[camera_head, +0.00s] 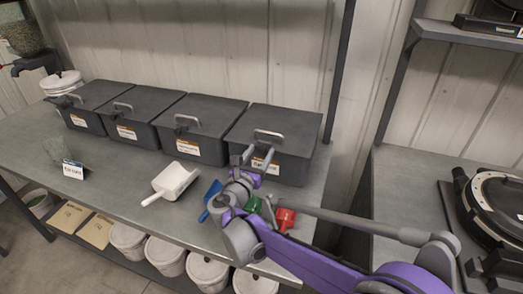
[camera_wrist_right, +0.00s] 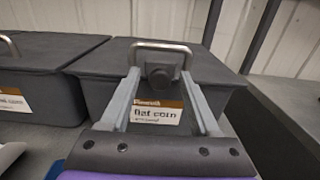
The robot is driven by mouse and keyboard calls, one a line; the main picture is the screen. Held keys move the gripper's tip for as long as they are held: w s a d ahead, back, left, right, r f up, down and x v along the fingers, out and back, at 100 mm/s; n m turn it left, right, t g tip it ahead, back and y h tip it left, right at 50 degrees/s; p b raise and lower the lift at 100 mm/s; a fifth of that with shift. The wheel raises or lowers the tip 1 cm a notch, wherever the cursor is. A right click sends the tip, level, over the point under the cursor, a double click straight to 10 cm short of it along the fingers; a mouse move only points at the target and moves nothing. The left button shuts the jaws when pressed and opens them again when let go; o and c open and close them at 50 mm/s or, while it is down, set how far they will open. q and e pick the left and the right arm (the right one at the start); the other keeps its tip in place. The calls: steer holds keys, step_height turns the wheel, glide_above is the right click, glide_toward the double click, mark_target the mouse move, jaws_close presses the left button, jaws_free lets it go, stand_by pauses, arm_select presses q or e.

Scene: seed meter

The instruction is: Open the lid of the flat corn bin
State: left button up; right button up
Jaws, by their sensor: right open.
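The flat corn bin (camera_head: 300,155) is the dark grey box at the right end of a row on the bench. Its lid (camera_head: 290,118) is shut, with a metal loop handle (camera_head: 269,134) at the front edge. In the right wrist view the label (camera_wrist_right: 150,110) reads "flat corn", and a dark knob or latch (camera_wrist_right: 160,74) sits below the loop handle (camera_wrist_right: 162,45). My right gripper (camera_head: 257,158) is open in front of the bin, its two fingers either side of the knob in the wrist view. Contact cannot be told. My left gripper is not in view.
Several similar lidded bins (camera_head: 190,135) stand close on the left. A white scoop (camera_head: 170,182), blue scoop (camera_head: 210,195), green item (camera_head: 254,204) and red item (camera_head: 286,218) lie on the bench near my right arm. Wall panels stand behind the bins.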

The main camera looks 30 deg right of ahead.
steer(key=shift+x, duration=0.85)
jaws_close()
